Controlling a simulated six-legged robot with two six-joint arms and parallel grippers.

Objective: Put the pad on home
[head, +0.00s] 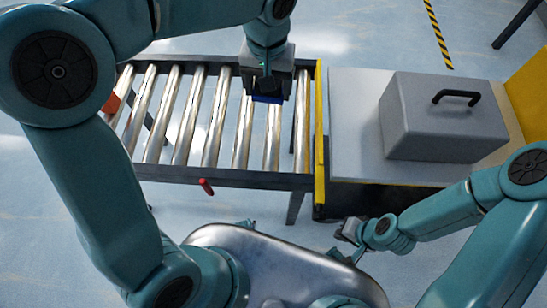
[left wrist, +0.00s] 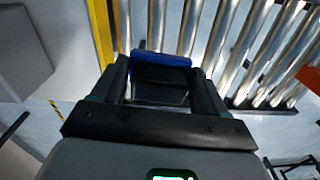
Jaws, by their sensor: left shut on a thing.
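My left gripper (head: 268,90) is over the right part of the roller conveyor, shut on a small blue thing (head: 264,99), which I take to be the pad. In the left wrist view the blue thing (left wrist: 160,60) shows as a rounded edge between the two dark fingers (left wrist: 160,85), with a dark face below it. Most of it is hidden in the head view by the gripper. Whether it touches the rollers I cannot tell. My right gripper (head: 352,232) is low, in front of the yellow-edged table, and too small to read. I see nothing marked as home.
The roller conveyor (head: 205,178) has a dark frame, a red handle (head: 206,187) at its front and a yellow right end (head: 319,140). An orange-red piece (head: 111,103) is at its left end. A grey box (head: 440,125) with a black handle stands on the table (head: 350,130) at right.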

